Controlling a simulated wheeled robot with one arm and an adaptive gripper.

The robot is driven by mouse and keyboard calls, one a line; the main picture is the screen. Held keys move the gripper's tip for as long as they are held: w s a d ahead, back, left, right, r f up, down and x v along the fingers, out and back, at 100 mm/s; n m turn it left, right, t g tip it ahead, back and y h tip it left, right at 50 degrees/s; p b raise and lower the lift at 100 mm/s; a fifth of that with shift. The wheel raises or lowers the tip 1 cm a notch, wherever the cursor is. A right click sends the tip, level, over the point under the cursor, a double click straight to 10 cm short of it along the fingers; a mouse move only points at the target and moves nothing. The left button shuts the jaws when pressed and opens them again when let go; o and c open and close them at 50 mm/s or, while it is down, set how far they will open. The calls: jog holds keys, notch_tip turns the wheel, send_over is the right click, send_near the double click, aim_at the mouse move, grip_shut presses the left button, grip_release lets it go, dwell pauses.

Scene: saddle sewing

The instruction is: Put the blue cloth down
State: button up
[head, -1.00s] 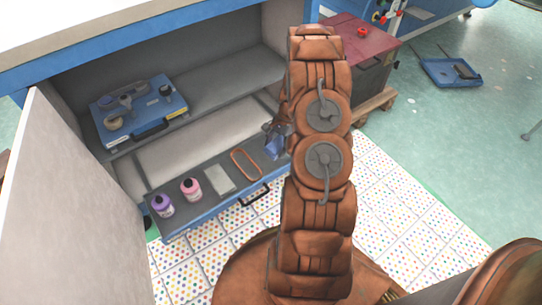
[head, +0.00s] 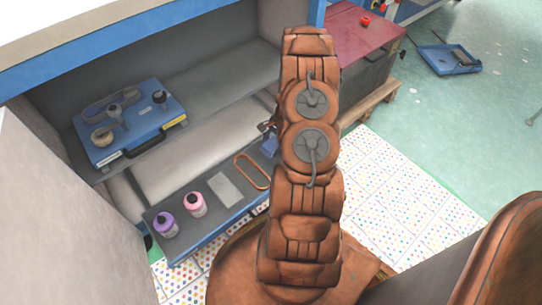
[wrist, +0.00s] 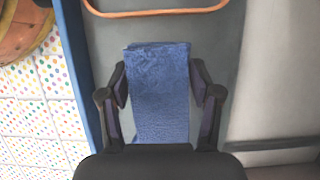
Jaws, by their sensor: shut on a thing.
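The blue cloth (wrist: 160,95) is a textured, folded strip between the two dark fingers of my gripper (wrist: 158,72) in the wrist view. The fingers are shut on its sides. Beneath it is the grey surface of the open drawer (head: 216,213); I cannot tell whether the cloth touches it. In the head view, a bit of the blue cloth (head: 270,146) shows at the drawer's right end. My arm hides the rest of it and most of the gripper there.
The loop also shows just beyond the cloth in the wrist view (wrist: 158,13). A blue case (head: 135,128) sits on the shelf above.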

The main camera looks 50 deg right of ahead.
aim_at(270, 161)
jog(key=shift+f+b, duration=0.9)
jog(key=shift+f, duration=2.25)
jog(key=shift+f, duration=0.1)
jog(key=o, duration=1.2)
jog(key=shift+o, duration=0.2)
